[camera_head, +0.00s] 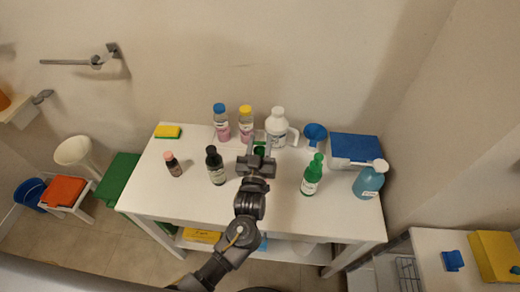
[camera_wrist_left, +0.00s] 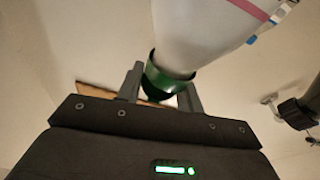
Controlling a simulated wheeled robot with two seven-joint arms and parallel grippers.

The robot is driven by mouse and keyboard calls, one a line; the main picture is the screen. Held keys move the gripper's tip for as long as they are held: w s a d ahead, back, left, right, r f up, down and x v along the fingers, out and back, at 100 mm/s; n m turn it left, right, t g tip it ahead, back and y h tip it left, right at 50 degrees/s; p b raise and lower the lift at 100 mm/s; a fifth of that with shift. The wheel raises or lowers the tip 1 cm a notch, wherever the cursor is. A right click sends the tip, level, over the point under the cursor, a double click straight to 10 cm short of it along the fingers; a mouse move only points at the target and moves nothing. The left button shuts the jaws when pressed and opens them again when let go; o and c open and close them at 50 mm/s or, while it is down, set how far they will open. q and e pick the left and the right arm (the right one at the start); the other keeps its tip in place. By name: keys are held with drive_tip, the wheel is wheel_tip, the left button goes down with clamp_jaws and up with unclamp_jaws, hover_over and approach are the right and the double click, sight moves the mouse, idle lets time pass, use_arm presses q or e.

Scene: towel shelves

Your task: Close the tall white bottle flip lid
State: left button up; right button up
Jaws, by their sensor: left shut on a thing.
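The tall white bottle (camera_wrist_left: 205,30) shows large in the left wrist view, with a green lid part (camera_wrist_left: 165,80) at its end between my fingers. In the head view only a bit of the green lid (camera_head: 259,151) shows; the gripper hides most of the bottle. My left gripper (camera_head: 257,160) is over the middle of the table, its fingers at either side of the green lid part, shut on it. The left wrist view shows the same fingers (camera_wrist_left: 160,88). I cannot tell whether the flip lid is open or closed. My right gripper is not in view.
On the white table (camera_head: 290,215), a dark bottle (camera_head: 215,168) stands left of the gripper and a green bottle (camera_head: 312,177) right. A white jug (camera_head: 277,128) and pink bottles (camera_head: 222,128) stand behind. A blue bottle (camera_head: 369,180) is at the right edge. The front strip is clear.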

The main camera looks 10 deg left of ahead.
use_arm(q)
drive_tip(key=shift+f, duration=0.25)
drive_tip(key=shift+s+r, duration=0.1)
drive_tip(key=shift+r, duration=0.05)
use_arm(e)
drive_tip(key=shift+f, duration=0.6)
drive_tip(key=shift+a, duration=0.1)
use_arm(q)
drive_tip(key=o, duration=1)
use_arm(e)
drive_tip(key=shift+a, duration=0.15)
